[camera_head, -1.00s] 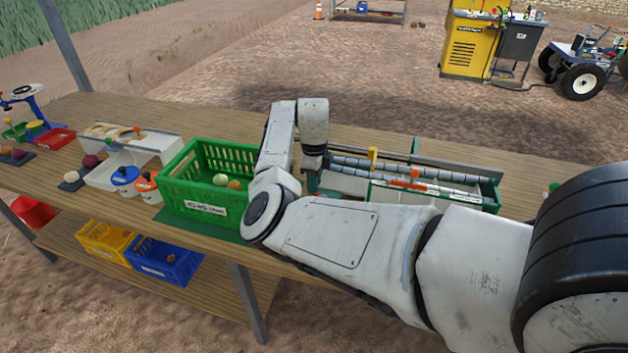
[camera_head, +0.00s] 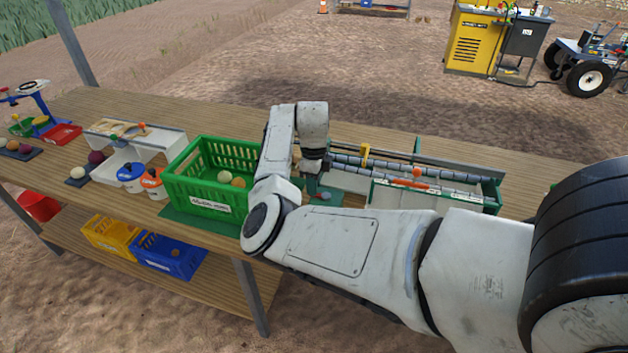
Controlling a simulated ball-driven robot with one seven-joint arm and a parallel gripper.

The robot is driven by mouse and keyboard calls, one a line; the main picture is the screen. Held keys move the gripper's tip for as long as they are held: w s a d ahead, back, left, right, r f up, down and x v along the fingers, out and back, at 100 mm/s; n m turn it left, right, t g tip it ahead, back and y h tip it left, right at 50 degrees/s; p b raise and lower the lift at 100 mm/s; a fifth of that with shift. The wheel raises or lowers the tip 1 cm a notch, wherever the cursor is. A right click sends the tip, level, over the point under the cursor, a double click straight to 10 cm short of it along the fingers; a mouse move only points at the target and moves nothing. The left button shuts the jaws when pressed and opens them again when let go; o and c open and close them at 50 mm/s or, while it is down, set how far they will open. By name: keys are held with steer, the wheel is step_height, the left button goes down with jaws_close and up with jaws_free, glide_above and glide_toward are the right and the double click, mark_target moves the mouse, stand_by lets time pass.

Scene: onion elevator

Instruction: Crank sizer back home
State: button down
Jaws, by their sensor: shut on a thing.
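The sizer is a long green-framed unit (camera_head: 498,205) on the bench, right of the green crate, with a row of grey rollers (camera_head: 345,160). A yellow marker (camera_head: 365,153) stands at its back rail. An orange knob (camera_head: 417,172) sits over its middle. My gripper (camera_head: 315,172) points down at the sizer's left end, shut on the crank there. The crank is mostly hidden behind my gripper and forearm. A teal part (camera_head: 325,197) shows just below the gripper. My forearm covers the sizer's front left side.
The green crate (camera_head: 195,190) with a few onions stands close left of my arm. Farther left are blue and orange tubs (camera_head: 130,177), a white stand (camera_head: 168,143) and a scale (camera_head: 38,108). Yellow and blue crates (camera_head: 170,258) rest on the lower shelf.

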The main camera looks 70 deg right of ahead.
steer(key=shift+s+a, duration=0.35)
steer(key=shift+s, duration=0.05)
steer(key=shift+p, duration=0.3)
steer(key=shift+s+a+p, duration=0.35)
steer(key=shift+a+p, duration=0.2)
steer(key=shift+s+a+p, duration=0.4)
steer(key=shift+s+p, duration=0.2)
steer(key=shift+p, duration=0.1)
steer(key=shift+r, duration=0.1)
